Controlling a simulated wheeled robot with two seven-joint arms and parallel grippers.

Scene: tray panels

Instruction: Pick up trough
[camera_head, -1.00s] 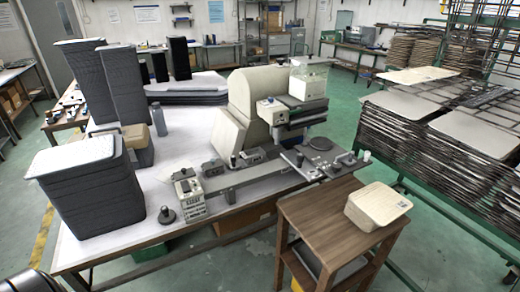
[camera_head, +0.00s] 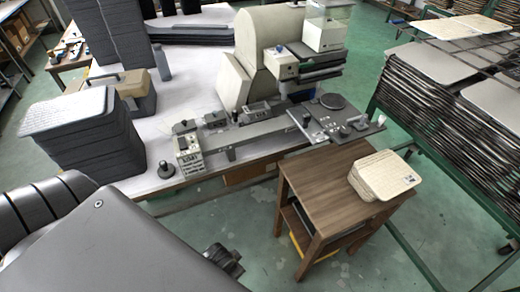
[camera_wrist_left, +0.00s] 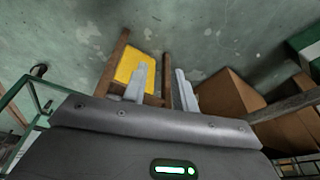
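No thing in view can be surely told as the trough. A cream, ribbed, tray-like stack (camera_head: 384,175) lies on the wooden stand (camera_head: 318,180) at the right of the head view. My left gripper (camera_wrist_left: 160,84) shows two pale fingers standing apart in the left wrist view, with nothing seen between them. In the head view my left arm comes in large at the lower left, and its fingers cannot be made out there. My right gripper is not in view.
A machine (camera_head: 270,60) stands on the white table (camera_head: 185,98), with stacked dark grey panels (camera_head: 80,135) at left. A green rack (camera_head: 420,120) of stacked trays is at right. A yellow panel (camera_wrist_left: 137,66) shows beyond my fingers. Green floor is clear before the stand.

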